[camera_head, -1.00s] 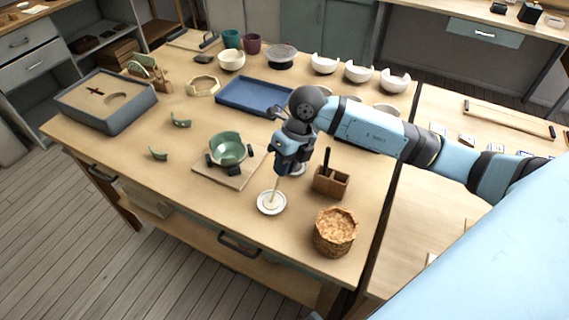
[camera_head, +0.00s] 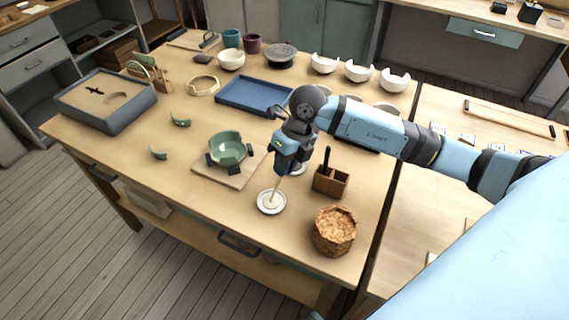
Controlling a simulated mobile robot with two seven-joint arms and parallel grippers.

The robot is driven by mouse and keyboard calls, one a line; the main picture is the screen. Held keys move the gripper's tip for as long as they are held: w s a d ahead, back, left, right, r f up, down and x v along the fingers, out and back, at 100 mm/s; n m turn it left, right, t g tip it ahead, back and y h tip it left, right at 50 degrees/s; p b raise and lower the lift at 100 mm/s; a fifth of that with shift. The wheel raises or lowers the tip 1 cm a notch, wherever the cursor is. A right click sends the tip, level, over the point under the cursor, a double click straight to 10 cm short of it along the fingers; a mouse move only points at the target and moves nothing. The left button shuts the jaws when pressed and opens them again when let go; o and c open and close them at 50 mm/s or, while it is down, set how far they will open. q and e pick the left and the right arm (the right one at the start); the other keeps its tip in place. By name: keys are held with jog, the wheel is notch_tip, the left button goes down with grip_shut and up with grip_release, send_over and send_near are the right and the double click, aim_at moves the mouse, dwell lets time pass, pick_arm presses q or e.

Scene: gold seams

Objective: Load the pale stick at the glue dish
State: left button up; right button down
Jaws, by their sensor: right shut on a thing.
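My right gripper (camera_head: 283,172) points down over the front part of the table. It is shut on the pale stick (camera_head: 275,187), which hangs slightly tilted below the jaws. The stick's lower tip is in the small white glue dish (camera_head: 262,207); whether it touches the dish's bottom is too small to tell. The dish stands on the wooden table near its front edge. My left gripper is not in view.
A green bowl (camera_head: 227,150) sits in a dark holder on a board (camera_head: 236,180), left of the gripper. A wooden holder (camera_head: 329,183) with a dark tool and a woven basket (camera_head: 334,232) stand to the right. Green shards (camera_head: 181,120) lie left. A blue tray (camera_head: 232,99) lies behind.

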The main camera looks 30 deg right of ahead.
jog(key=shift+r+p, duration=2.3)
jog(key=shift+r, duration=1.2)
